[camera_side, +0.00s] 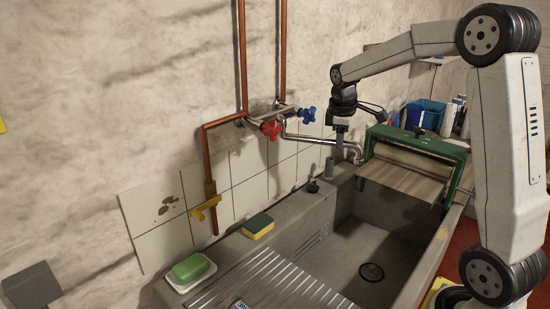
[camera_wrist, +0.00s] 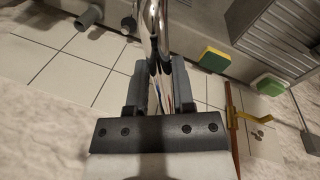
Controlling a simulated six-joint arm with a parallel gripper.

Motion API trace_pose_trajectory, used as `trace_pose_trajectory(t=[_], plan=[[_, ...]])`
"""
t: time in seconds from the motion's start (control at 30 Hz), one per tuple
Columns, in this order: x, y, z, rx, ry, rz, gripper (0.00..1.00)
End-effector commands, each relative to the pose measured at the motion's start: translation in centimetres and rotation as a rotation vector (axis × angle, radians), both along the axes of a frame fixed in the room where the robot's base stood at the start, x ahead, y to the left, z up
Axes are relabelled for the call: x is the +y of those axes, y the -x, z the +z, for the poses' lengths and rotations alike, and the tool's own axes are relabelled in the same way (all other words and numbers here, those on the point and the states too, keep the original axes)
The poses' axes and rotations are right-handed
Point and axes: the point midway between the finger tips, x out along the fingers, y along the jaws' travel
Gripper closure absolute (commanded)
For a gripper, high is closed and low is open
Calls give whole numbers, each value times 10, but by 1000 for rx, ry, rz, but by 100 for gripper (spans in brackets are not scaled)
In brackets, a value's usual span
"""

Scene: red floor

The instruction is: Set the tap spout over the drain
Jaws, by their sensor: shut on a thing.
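The chrome tap spout (camera_side: 308,138) runs from the tap body on the wall toward the right in the side view. Its bent end (camera_side: 354,153) is near the green-framed roller unit, above the sink's back rim. My gripper (camera_side: 341,147) is shut on the spout near its outer part. In the wrist view the shiny spout (camera_wrist: 154,42) passes between the two dark fingers of my gripper (camera_wrist: 157,66). The round dark drain (camera_side: 371,272) is in the basin floor, lower and nearer the camera than the spout end. The drain is not visible in the wrist view.
A green-framed roller unit (camera_side: 417,152) stands over the basin's far end, close to my gripper. Red (camera_side: 271,129) and blue (camera_side: 308,114) tap handles are left of it. A sponge (camera_side: 258,225), green soap (camera_side: 189,267) and ribbed drainboard (camera_side: 270,284) are nearer. Open space lies above the basin.

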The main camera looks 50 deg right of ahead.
Motion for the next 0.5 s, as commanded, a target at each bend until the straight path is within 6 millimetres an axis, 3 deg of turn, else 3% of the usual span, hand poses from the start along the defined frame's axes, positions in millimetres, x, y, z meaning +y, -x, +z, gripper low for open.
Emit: trace_pose_trajectory(t=[0.2, 0.5], plan=[[-19, -11, 1, -5, 2, 127, 100], [-31, -20, 2, -5, 2, 227, 100]])
